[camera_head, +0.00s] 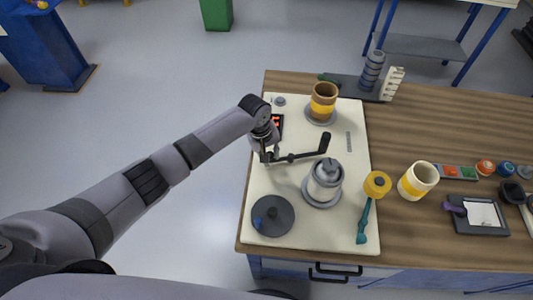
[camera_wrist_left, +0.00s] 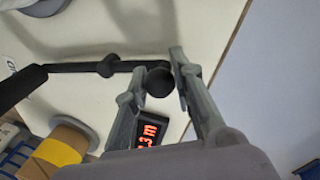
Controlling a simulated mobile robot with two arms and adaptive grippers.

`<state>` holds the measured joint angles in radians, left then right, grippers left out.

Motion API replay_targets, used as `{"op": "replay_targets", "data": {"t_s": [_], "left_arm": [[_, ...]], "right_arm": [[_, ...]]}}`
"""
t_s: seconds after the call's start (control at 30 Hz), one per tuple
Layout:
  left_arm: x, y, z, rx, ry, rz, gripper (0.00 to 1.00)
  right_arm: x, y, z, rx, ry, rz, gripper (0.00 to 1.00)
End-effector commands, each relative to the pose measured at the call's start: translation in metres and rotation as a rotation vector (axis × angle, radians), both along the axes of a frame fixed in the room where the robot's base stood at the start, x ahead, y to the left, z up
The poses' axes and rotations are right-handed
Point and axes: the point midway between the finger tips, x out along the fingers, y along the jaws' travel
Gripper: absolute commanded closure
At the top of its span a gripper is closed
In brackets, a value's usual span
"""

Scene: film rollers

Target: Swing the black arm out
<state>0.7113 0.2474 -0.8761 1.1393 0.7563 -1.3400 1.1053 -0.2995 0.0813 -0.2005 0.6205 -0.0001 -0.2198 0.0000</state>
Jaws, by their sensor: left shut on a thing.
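The black arm (camera_head: 297,157) is a thin bar low over the cream panel (camera_head: 272,182), with an upright black post (camera_head: 325,143) at its right end. My left gripper (camera_head: 266,155) is at its left end. In the left wrist view the black arm (camera_wrist_left: 75,68) runs in from the left and ends in a round black knob (camera_wrist_left: 159,81). The fingers of my left gripper (camera_wrist_left: 158,72) stand on either side of this knob and are shut on it. My right gripper is not in view.
A red-digit display (camera_head: 277,123) sits behind the gripper. A brown roll with a yellow band (camera_head: 323,103), a white spool (camera_head: 323,181) and a dark disc (camera_head: 272,216) stand on the panel. A yellow-headed tool (camera_head: 376,185) lies right. Wooden table beyond has open patches.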

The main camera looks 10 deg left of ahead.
Motion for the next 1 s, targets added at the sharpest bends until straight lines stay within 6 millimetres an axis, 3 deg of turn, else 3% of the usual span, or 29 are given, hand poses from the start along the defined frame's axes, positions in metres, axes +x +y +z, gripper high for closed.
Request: {"op": "replay_targets", "data": {"t_s": [0.17, 0.2, 0.5, 0.83, 1.0], "left_arm": [[-0.002, 0.001, -0.003, 0.004, 0.006, 0.000, 1.00], [-0.002, 0.001, -0.003, 0.003, 0.007, 0.000, 0.77], [-0.002, 0.000, -0.002, 0.002, 0.005, -0.001, 0.56], [-0.001, 0.001, 0.001, 0.000, 0.002, -0.001, 0.56], [-0.002, 0.004, 0.021, -0.001, 0.000, -0.002, 0.56]], "right_arm": [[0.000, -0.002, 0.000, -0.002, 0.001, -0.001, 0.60], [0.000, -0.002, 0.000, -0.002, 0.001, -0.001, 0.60], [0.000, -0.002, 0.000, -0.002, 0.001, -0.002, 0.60], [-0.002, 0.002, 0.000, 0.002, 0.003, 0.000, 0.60], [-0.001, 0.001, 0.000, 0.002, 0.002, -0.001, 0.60]]}}
